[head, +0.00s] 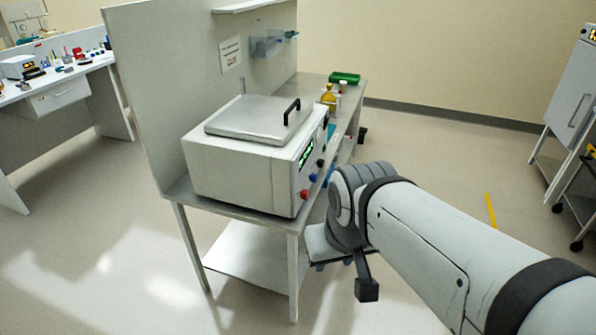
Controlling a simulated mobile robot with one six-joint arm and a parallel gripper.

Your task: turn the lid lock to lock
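A white benchtop machine (235,172) with a flat metal lid (258,117) stands on the bench. The lid lies down on top, with a black handle (292,112) near its right edge. The right-facing front panel has a green lit display (307,152), a red knob (304,194), a blue knob (313,177) and a dark knob (321,162). I cannot tell which is the lid lock or how it is turned. My gripper (335,262) is low, right of the panel and apart from the knobs; its fingers are mostly hidden by my wrist.
The bench (222,208) has an upright back panel and a lower shelf. Beyond the machine stand a yellow bottle (328,97) and a green tray (345,78). A cluttered side table (60,75) is at left, a cabinet (575,100) at right. Floor in front is clear.

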